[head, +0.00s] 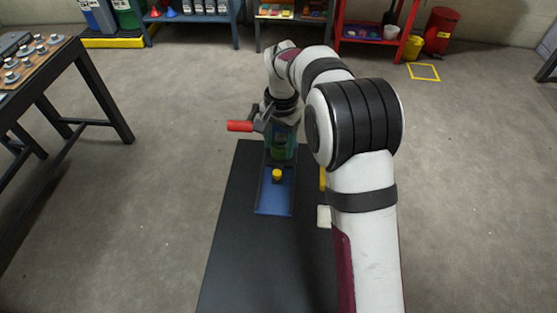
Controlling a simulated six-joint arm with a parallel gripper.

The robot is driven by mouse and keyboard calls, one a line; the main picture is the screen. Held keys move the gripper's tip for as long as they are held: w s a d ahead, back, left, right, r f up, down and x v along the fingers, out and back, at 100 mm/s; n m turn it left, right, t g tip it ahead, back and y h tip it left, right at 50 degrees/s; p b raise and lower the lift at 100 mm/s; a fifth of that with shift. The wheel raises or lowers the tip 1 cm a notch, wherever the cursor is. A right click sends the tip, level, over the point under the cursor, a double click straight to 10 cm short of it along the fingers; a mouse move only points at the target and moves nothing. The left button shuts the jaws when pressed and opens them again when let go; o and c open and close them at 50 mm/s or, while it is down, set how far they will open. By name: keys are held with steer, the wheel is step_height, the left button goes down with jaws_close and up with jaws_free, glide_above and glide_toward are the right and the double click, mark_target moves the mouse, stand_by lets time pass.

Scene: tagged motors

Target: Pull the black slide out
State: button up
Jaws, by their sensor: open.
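A blue plate (273,200) lies on the black bench top. A green motor-like body (282,146) stands at the plate's far end, partly covered by my wrist. A small yellow knob (277,174) sits on a dark base on the plate, in front of the green body. A red handle (240,126) sticks out to the left by my wrist. My gripper (268,118) is above the green body, open, with its fingertips hard to make out. I cannot pick out the black slide for certain; it may be hidden or blend with dark parts.
The black bench top (235,260) is clear at the near left. A pale block (324,216) and a yellow strip (322,179) lie right of the plate, close to my arm. A table with several metal parts (68,78) stands at the left. Shelves line the back wall.

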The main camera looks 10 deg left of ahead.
mark_target(278, 172)
steer(key=f, duration=1)
steer(key=shift+w+a+f, duration=0.1)
steer(key=shift+a+f, duration=0.1)
steer(key=shift+f, duration=0.1)
steer(key=shift+c, duration=0.4)
jaws_close()
stand_by(0.4)
